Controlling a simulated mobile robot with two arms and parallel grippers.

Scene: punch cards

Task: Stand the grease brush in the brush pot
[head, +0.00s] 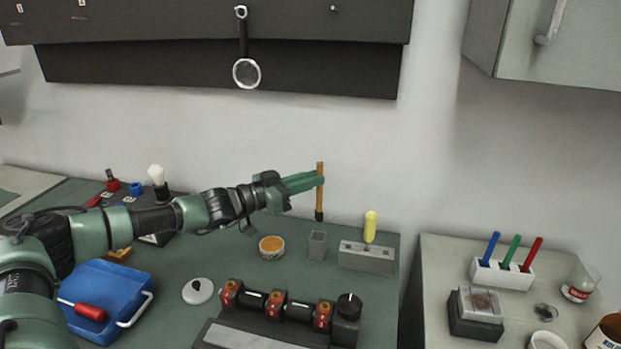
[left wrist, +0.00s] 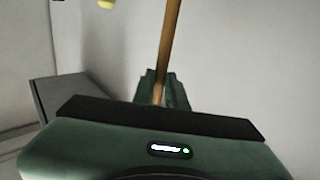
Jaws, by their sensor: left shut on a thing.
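The grease brush (head: 319,190) is a thin wooden stick with a dark tip, held upright with the tip down. My left gripper (head: 319,181) is shut on its handle, above the bench; the handle also shows in the left wrist view (left wrist: 170,45), between the fingers (left wrist: 161,90). A small grey open-topped square holder (head: 317,245), which looks like the brush pot, stands on the bench below the brush tip. The brush tip is apart from it, in the air above. My right gripper is in neither view.
A grey block (head: 366,257) with a yellow-handled tool (head: 370,225) stands right of the pot. A round orange tin (head: 272,247) is to its left. A dark device with red parts (head: 275,304) lies in front. A blue box (head: 110,296) and white lid (head: 198,291) are at left.

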